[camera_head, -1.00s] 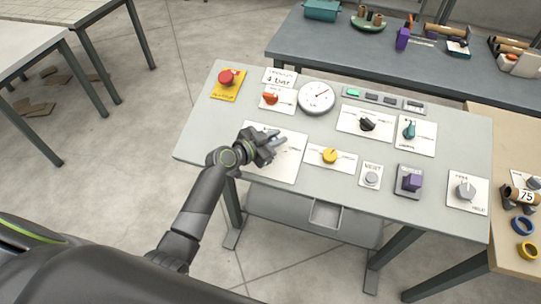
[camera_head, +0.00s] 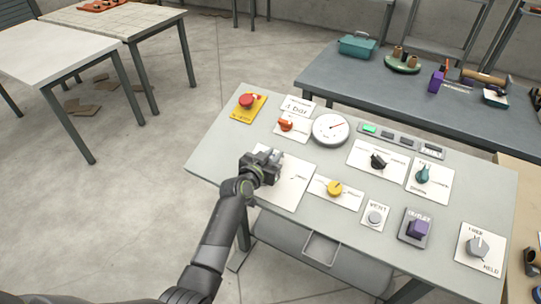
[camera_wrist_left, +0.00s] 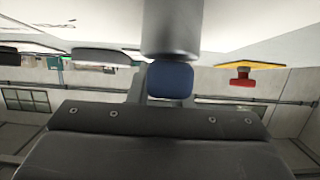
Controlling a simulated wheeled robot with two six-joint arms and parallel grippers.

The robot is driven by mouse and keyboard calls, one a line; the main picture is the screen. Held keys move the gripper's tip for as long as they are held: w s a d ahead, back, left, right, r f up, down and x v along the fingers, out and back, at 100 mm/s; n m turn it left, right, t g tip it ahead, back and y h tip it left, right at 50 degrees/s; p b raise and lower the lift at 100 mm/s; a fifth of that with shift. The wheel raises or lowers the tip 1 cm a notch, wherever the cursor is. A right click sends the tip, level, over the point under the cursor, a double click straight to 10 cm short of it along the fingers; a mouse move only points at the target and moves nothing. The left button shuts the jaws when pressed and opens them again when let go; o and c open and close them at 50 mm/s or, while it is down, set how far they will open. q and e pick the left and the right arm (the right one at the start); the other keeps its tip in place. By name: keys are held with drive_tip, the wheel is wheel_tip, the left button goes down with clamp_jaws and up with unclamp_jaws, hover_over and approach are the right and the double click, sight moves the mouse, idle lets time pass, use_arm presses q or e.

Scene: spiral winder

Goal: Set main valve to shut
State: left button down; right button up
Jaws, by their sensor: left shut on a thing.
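The left gripper (camera_head: 270,160) is over a large white plate (camera_head: 290,185) at the left of the sloping control panel, and is shut on a valve handle there. The gripper hides most of the handle in the head view, and I cannot read the plate's lettering. In the left wrist view, a dark blue piece (camera_wrist_left: 171,80) and a grey cylinder (camera_wrist_left: 172,30) show at the middle, close to the gripper. My right gripper is not in view.
The panel (camera_head: 225,150) also carries a red button on yellow (camera_head: 247,101), an orange knob (camera_head: 286,125), a gauge (camera_head: 330,130), a yellow knob (camera_head: 334,188) and a purple switch (camera_head: 418,229). A dark bench (camera_head: 400,95) stands behind.

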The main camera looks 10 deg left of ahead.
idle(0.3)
use_arm(q)
drive_tip(key=c, duration=1.3)
unclamp_jaws()
drive_tip(key=shift+s+a, duration=0.1)
drive_tip(key=shift+b+v, duration=1.5)
drive_tip(key=shift+v, duration=7.05)
